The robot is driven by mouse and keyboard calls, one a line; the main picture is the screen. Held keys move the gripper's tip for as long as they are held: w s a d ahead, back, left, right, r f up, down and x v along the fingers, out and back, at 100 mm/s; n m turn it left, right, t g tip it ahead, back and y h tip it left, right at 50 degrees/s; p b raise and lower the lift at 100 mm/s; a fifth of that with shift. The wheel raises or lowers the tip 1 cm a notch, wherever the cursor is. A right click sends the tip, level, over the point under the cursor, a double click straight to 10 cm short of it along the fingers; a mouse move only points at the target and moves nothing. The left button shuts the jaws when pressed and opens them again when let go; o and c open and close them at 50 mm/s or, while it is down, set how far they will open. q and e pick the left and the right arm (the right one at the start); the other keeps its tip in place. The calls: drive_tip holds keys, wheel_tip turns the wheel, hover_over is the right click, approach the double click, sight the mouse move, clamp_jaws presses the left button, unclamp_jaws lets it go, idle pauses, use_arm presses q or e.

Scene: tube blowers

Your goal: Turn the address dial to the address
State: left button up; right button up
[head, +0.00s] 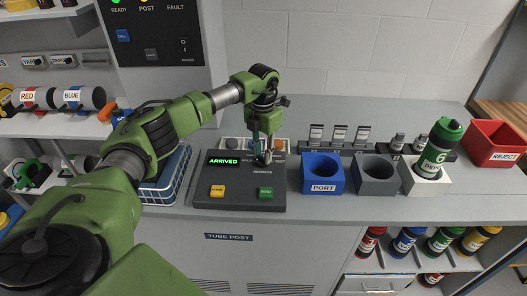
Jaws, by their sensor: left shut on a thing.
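The tube post console (208,198), a dark sloped panel, lies on the counter at the middle. Its display (223,161) reads ARRIVED in green. My left gripper (262,158) reaches down onto the panel's upper right part, right of the display. It is shut on what appears to be the address dial, which is mostly hidden by the fingers. The dial's setting cannot be read. A yellow button (217,190) and a green button (265,192) sit along the panel's front. My right gripper is not in view.
Right of the console stand a blue PORT block (323,187), a grey block (375,189) and a white block (425,187) holding a tilted green canister (437,146). A red REJECT bin (493,143) is at far right. A wire basket (165,191) stands close on the left.

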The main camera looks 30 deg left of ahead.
sight(262, 157)
use_arm(q)
drive_tip(key=shift+a+r+n+p, duration=0.1)
drive_tip(key=shift+n+p, duration=0.25)
drive_tip(key=shift+n, duration=1.65)
drive_tip(key=o, duration=1.1)
wheel_tip(262, 157, up, 12)
drive_tip(key=shift+s, duration=0.1)
